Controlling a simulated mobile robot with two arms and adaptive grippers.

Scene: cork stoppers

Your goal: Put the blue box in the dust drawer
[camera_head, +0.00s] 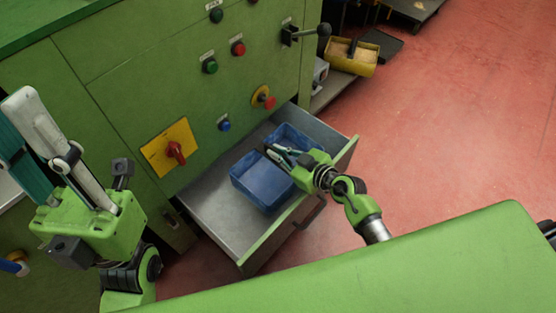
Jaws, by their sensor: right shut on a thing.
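The blue box (262,184) sits inside the open metal dust drawer (222,218), low in the green cabinet. Its far part (290,134) shows beyond my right gripper, which covers its middle. My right gripper (270,152) reaches in from the right, over the box, and is shut on it. Its fingertips are small and partly hidden against the box. The box lies level within the drawer walls. My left gripper (16,112) is at the left edge, close to the camera and away from the box.
The green cabinet front (115,85) carries buttons, a red rotary switch (176,152) on a yellow plate, and a black lever (305,33). A yellow bin (352,58) stands at the back. Red floor (450,110) to the right is clear.

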